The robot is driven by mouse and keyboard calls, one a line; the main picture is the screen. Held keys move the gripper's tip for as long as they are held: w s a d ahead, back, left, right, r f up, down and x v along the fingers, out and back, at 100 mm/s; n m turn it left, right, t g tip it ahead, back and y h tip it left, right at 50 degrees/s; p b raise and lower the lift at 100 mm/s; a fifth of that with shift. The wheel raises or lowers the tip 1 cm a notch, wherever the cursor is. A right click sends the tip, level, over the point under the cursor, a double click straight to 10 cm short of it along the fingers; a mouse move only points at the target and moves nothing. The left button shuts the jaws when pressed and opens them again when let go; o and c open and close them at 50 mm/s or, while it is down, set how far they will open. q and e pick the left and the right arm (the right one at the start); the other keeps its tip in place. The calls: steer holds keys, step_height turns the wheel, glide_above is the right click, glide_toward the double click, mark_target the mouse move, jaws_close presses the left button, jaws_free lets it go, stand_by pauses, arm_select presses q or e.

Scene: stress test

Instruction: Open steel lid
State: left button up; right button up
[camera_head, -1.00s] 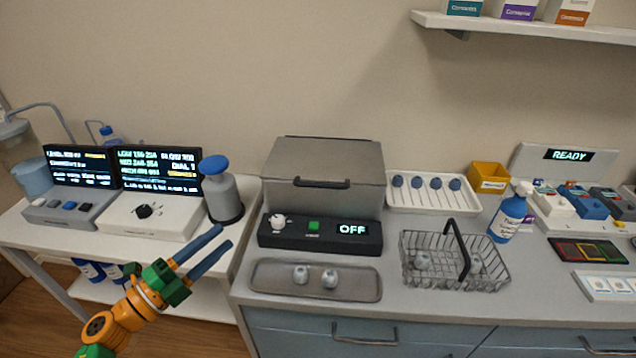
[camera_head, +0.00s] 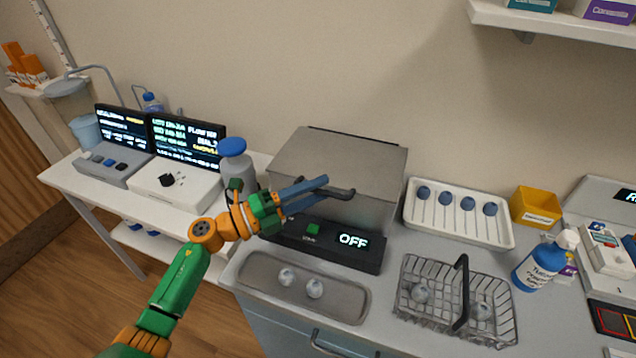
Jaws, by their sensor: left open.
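The steel lid (camera_head: 340,160) is the grey top of a box-shaped steel unit and lies closed. Its dark bar handle (camera_head: 338,194) runs along the front edge, partly hidden by my gripper. My left gripper (camera_head: 322,187) comes in from the left in front of the lid. Its blue fingers are apart and point right, with their tips at the handle in the picture. I cannot tell whether they touch it. My right gripper is not in view.
A black control panel (camera_head: 368,257) reading OFF sits below the lid. In front are a steel tray (camera_head: 345,303) with two small jars and a wire basket (camera_head: 411,308). A blue-capped grey bottle (camera_head: 238,170) stands left of the unit. A swab tray (camera_head: 460,228) stands to its right.

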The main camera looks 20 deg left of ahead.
arm_select(q)
steer(key=shift+w+d+f, duration=0.1)
steer(key=shift+w+d, duration=0.2)
steer(key=shift+d, duration=0.05)
steer(key=shift+s+a, duration=0.15)
jaws_close()
stand_by(1.0)
